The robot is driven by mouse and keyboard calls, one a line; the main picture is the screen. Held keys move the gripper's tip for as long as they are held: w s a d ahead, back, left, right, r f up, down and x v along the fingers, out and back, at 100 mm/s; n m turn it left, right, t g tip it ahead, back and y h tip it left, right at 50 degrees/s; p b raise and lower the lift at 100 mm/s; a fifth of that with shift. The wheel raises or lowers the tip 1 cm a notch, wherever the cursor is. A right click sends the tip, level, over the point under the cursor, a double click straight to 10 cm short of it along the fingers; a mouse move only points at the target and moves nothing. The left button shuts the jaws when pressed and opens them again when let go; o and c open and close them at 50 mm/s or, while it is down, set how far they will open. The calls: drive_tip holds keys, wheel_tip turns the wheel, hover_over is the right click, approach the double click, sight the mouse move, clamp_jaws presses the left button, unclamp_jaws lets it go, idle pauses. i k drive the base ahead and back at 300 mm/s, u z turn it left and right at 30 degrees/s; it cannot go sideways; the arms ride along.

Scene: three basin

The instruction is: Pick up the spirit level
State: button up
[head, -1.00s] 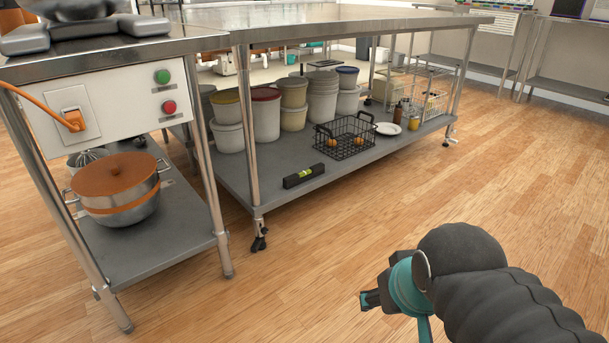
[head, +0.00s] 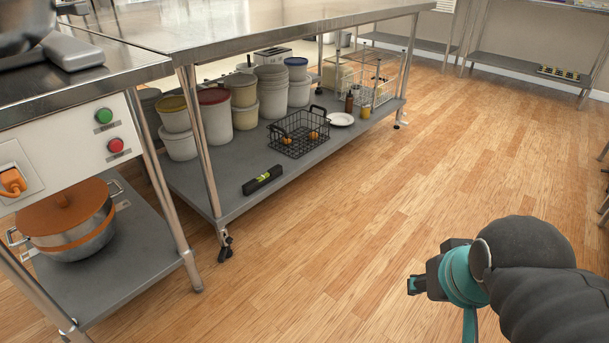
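The spirit level (head: 262,180) is a short black bar with a yellow-green vial in its middle. It lies on the grey lower shelf (head: 235,206) of the long steel table, near the shelf's front edge. My gripper (head: 413,285) is at the lower right of the head view, over the wooden floor, well to the right of and apart from the level. Its fingers are small and seen from the side, so I cannot tell whether they are open or shut. Nothing shows in it.
A black wire basket (head: 298,135) with orange items stands behind and right of the level. Several lidded tubs (head: 215,118) stand behind it. The steel tabletop (head: 250,28) overhangs the shelf, with a table leg (head: 203,150) to the left. The floor (head: 340,230) in front is clear.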

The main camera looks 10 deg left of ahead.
sight(252, 185)
drive_tip(key=z, duration=0.1)
drive_tip(key=i, duration=2.4)
drive_tip(key=u, duration=2.95)
